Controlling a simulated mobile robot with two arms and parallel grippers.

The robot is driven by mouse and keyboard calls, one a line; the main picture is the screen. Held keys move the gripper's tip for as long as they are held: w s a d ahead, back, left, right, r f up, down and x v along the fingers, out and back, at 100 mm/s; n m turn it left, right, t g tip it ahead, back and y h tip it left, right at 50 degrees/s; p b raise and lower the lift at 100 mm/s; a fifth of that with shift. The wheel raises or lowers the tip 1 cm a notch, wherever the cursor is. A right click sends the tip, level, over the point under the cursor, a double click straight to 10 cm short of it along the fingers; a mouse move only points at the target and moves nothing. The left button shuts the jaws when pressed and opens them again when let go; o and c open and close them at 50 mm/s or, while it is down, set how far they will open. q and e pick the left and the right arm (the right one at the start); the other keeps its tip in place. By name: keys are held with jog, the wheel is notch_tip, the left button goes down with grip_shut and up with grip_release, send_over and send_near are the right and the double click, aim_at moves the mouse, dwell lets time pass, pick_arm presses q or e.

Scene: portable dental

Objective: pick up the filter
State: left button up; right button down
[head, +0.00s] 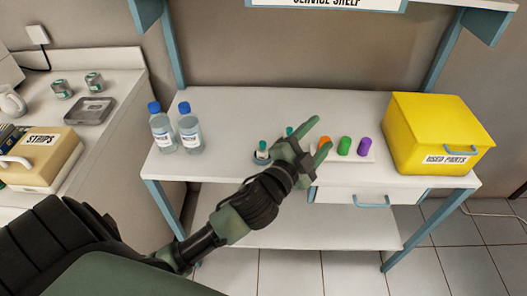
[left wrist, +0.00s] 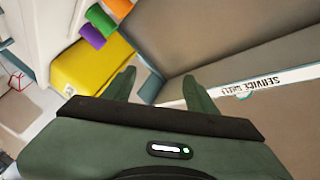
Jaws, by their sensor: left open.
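No object is labelled as a filter, so I cannot tell which one it is. In the left wrist view, the purple cylinder (left wrist: 91,35) shows beyond the fingers (left wrist: 162,88). My right gripper is not in view.
A yellow box marked used parts (head: 432,135) stands at the bench's right end. Two clear bottles with blue caps (head: 189,132) stand at its left. A drawer (head: 365,196) hangs under the bench top. A side counter (head: 108,130) holds tins and a strips box (head: 40,155).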

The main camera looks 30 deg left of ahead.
pick_arm(q)
jog(key=s+d+r+m+g+h, duration=0.1)
jog(key=d+r+m+g+h, duration=0.35)
jog(key=d+m+h, duration=0.55)
jog(key=s+d+r+m+g+h, duration=0.1)
jog(key=d+r+m+g+h, duration=0.35)
jog(key=m, duration=0.95)
jog(key=m+g+y, duration=0.9)
jog(key=m+y, duration=0.2)
jog(key=y, duration=0.5)
send_over(262, 143)
jog(key=f, duration=1.1)
jog(key=shift+w+d+f, duration=0.3)
jog(key=shift+d+f, duration=0.05)
jog(key=shift+d, duration=0.05)
jog(key=shift+s+a+f+y, duration=0.1)
jog(key=shift+a+y, duration=0.15)
jog(key=shift+a, duration=0.1)
notch_tip(262, 143, down, 8)
jog(key=shift+s+a+r+p, duration=0.15)
jog(key=shift+r+p, duration=0.1)
jog(key=shift+p, duration=0.45)
grip_shut()
